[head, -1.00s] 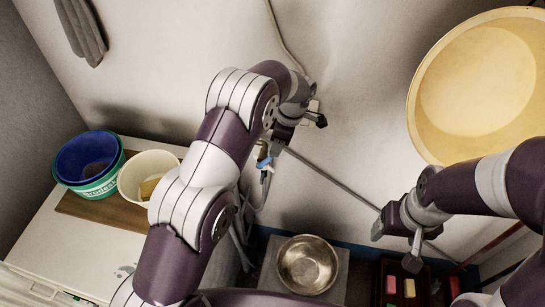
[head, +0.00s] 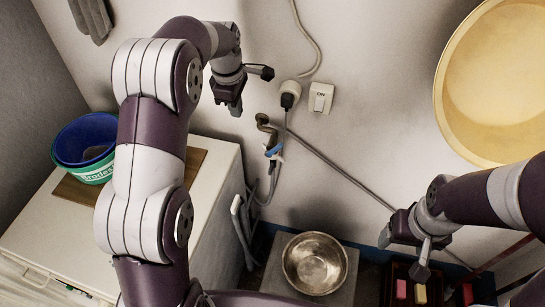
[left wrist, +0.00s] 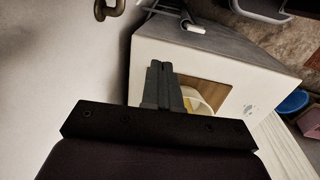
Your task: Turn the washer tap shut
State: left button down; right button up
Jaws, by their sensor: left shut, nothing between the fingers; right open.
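The washer tap (head: 268,128) is on the back wall beside the white washer (head: 221,175). Whether the tap is open or shut I cannot tell. My left gripper (head: 236,110) is shut and empty, up and to the left of the tap, apart from it. In the left wrist view my left fingers (left wrist: 161,68) are together, and part of the tap (left wrist: 112,8) shows at the top edge. My right gripper (head: 404,252) is open and empty, low on the right.
A plug (head: 289,92) and a switch (head: 320,98) are on the wall right of the tap. A blue tub (head: 85,135) stands on the washer. A metal bowl (head: 314,264) sits below, and a large yellow basin (head: 495,85) hangs at right.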

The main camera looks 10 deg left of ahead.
aim_at(274, 150)
pick_arm(q)
jog(key=d+f+m+t+h, duration=0.2)
jog(key=d+f+m, duration=0.6)
jog(key=m, duration=1)
notch_tip(274, 150, down, 2)
jog(key=shift+w+d+f+m+h+p, duration=0.1)
jog(key=shift+w+d+m+h+p, duration=0.15)
jog(key=shift+h, duration=0.65)
pick_arm(e)
jog(key=shift+d+f, duration=0.1)
jog(key=shift+f, duration=0.75)
